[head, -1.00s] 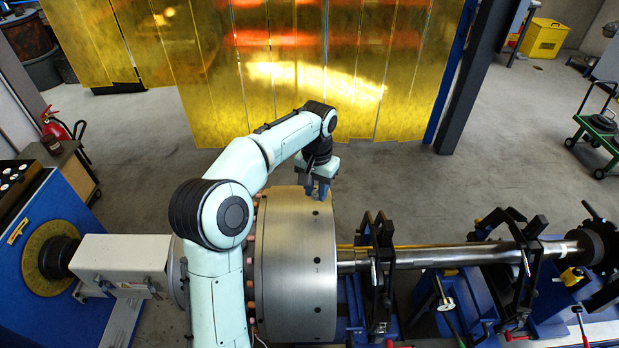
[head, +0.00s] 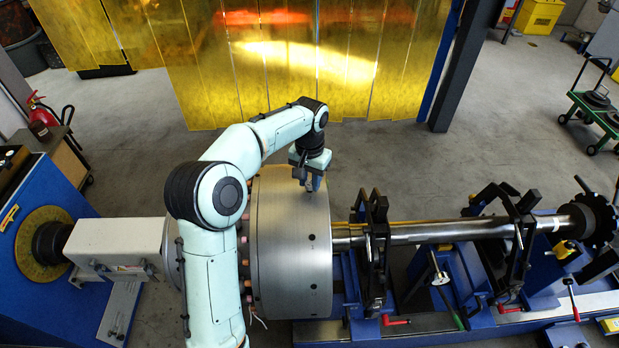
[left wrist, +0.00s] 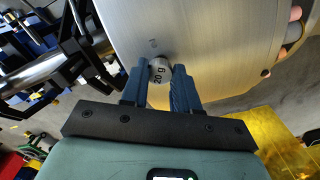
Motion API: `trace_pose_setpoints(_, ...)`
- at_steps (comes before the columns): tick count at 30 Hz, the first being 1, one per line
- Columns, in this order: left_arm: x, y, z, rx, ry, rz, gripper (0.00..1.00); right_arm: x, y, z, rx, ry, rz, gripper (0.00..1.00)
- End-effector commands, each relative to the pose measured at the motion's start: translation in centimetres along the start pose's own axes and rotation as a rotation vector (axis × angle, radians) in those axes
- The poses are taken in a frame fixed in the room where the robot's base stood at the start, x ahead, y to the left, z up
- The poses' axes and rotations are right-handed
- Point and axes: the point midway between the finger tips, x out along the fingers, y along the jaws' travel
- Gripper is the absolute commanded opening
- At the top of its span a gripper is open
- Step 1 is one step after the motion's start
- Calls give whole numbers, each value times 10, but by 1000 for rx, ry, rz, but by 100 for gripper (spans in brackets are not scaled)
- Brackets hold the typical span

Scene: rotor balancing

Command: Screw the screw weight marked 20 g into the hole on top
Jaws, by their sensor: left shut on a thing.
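The rotor drum (head: 290,260) is a large silver cylinder with a row of dark holes, lying level on its shaft. My left gripper (head: 312,186) is over the far upper side of the drum. In the left wrist view my left gripper (left wrist: 160,82) is shut on the screw weight (left wrist: 160,70), a small grey piece marked "20 g". The weight is at the drum's surface, beside a small stamped mark. The hole under it is hidden, so I cannot tell how deep it sits. My right gripper is not in view.
The shaft (head: 440,231) runs right through black roller supports (head: 375,245) on blue stands. A white drive housing (head: 115,245) is at the left. A yellow strip curtain (head: 300,65) hangs behind. The floor between curtain and machine is clear.

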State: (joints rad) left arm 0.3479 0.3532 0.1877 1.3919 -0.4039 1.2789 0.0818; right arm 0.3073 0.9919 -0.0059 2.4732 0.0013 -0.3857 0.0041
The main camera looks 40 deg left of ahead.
Motion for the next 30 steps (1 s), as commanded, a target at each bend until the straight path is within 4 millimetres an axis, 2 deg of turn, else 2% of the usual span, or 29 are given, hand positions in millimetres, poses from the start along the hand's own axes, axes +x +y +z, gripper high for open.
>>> trace_pose_setpoints(4,0,0,0,-29,0,0,0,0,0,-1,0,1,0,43)
trace_pose_setpoints(7,-1,1,0,-148,0,0,0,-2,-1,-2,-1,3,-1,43)
trace_pose_setpoints(30,-1,0,0,-1417,0,0,0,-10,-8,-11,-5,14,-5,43)
